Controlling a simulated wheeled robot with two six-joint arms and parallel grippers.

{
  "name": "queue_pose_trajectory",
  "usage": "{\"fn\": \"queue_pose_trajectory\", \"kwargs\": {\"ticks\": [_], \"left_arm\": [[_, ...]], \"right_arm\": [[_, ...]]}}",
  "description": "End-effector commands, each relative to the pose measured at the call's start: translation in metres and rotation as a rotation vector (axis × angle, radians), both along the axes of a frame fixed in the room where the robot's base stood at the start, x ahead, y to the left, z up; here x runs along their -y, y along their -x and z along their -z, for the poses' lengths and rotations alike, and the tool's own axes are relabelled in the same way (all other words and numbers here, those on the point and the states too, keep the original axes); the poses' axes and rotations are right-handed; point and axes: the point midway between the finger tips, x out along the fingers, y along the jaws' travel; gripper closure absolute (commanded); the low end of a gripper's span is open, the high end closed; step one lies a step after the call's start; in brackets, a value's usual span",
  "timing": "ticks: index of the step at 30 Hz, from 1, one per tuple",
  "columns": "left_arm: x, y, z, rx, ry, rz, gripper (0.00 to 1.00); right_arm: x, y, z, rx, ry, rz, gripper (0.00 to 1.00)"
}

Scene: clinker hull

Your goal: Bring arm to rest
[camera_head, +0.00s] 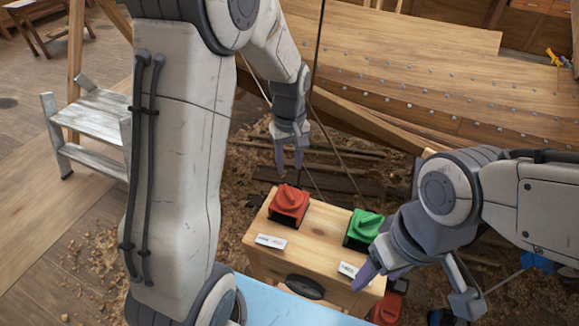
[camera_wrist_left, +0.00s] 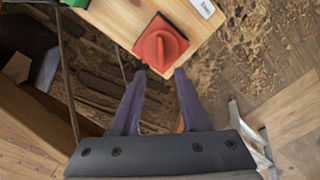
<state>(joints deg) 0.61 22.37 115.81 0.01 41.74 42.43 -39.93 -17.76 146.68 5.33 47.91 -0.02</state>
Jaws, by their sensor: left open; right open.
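My left gripper (camera_head: 290,162) is open and empty, pointing down just behind the red block with a raised grip (camera_head: 289,203) on the wooden box top (camera_head: 318,228). In the left wrist view, its two fingers (camera_wrist_left: 160,74) are spread with nothing between them. The red block (camera_wrist_left: 162,43) lies just beyond the fingertips there; whether they touch it I cannot tell. My right gripper (camera_head: 413,292) is open at the box's right front, with one finger near the label by the green block (camera_head: 363,228).
White labels (camera_head: 271,241) lie on the box top, which has a dark oval (camera_head: 304,287) on its front. Another red item (camera_head: 387,308) sits low at the right. A grey step stool (camera_head: 92,125) stands at the left. The planked hull (camera_head: 440,85) rises behind.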

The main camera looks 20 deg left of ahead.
Motion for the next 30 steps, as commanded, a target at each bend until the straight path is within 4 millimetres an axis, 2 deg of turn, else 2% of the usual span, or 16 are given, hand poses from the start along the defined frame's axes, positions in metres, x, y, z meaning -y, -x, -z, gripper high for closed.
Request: {"fn": "queue_pose_trajectory", "kwargs": {"ticks": [10,14,17,19,22,24,27,30], "left_arm": [[0.000,0.000,0.000,0.000,0.000,0.002,0.55],[0.019,0.011,-0.010,0.006,0.004,0.088,0.55],[0.056,0.039,-0.029,0.018,0.013,0.285,0.55],[0.087,0.071,-0.045,0.028,0.022,0.483,0.55],[0.119,0.125,-0.061,0.039,0.038,0.776,0.55],[0.132,0.161,-0.068,0.045,0.047,0.963,0.55],[0.140,0.202,-0.072,0.055,0.061,1.178,0.55],[0.142,0.227,-0.073,0.060,0.070,1.318,0.55]], "right_arm": [[0.000,0.000,0.000,0.000,0.000,0.000,0.32],[0.000,0.000,0.000,0.000,0.000,0.000,0.32],[0.000,0.000,0.000,0.000,0.000,0.000,0.32],[0.000,0.000,0.000,0.000,0.000,0.000,0.32],[0.000,0.000,0.000,0.000,0.000,0.000,0.32],[0.000,0.000,0.000,0.000,0.000,0.000,0.32],[0.000,0.000,0.000,0.000,0.000,0.000,0.32],[0.000,0.000,0.000,0.000,0.000,0.000,0.32]]}}
